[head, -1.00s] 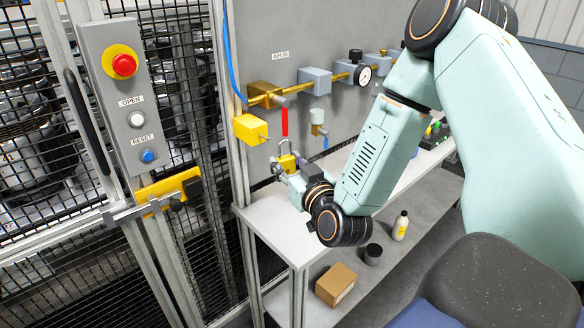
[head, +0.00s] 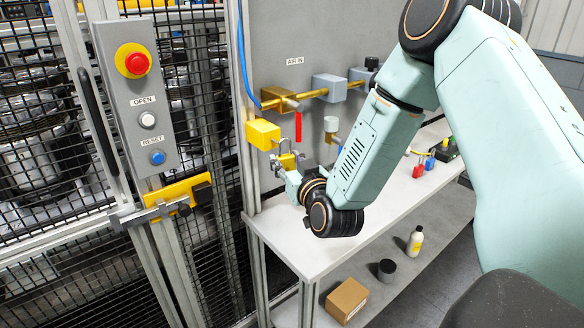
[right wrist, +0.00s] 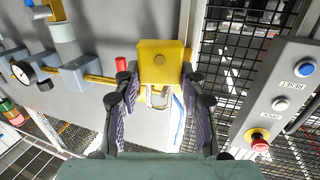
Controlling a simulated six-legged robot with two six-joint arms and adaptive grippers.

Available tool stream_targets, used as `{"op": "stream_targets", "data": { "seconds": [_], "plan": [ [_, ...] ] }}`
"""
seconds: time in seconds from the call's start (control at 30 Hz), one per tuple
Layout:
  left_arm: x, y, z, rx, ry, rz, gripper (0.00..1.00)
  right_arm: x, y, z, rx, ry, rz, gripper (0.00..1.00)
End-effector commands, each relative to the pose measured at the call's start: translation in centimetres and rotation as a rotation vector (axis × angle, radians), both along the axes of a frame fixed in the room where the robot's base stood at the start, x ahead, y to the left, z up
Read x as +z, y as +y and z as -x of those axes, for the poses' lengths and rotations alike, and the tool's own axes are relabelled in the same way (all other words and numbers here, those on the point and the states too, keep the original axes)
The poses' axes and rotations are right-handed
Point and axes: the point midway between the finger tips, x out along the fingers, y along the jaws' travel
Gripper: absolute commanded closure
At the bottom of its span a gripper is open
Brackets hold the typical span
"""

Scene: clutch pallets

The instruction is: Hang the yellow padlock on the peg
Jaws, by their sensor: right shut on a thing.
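The yellow padlock (head: 287,161) is held upright in my right gripper (head: 286,167), its grey shackle on top. In the right wrist view the padlock (right wrist: 161,62) sits between the two fingers of the gripper (right wrist: 160,82), with its shackle pointing down the picture. A yellow block (head: 262,134) is fixed at the panel's left edge, just up and left of the padlock. A small stub shows at its right end; I cannot tell for sure that it is the peg. The shackle appears close to it, apart or touching I cannot tell. My left gripper is out of view.
A red valve handle (head: 299,126) hangs from the brass pipe just above the padlock. A white bench (head: 285,231) lies below, with red and blue padlocks (head: 418,171) further right. The control box (head: 142,95) and mesh fence stand left.

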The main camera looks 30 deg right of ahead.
Motion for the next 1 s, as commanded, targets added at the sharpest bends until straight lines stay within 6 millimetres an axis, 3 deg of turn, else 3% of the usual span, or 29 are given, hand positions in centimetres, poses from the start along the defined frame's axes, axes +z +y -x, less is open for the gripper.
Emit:
{"op": "stream_targets", "data": {
  "seconds": [0.6, 1.0],
  "plan": [
    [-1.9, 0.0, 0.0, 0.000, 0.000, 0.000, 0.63, -0.8, 0.2, -2.8, 0.000, -0.002, 0.001, 0.93],
    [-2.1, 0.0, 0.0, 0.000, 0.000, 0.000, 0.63, -1.0, 0.3, -3.0, 0.000, -0.002, 0.000, 0.93]
  ]
}}
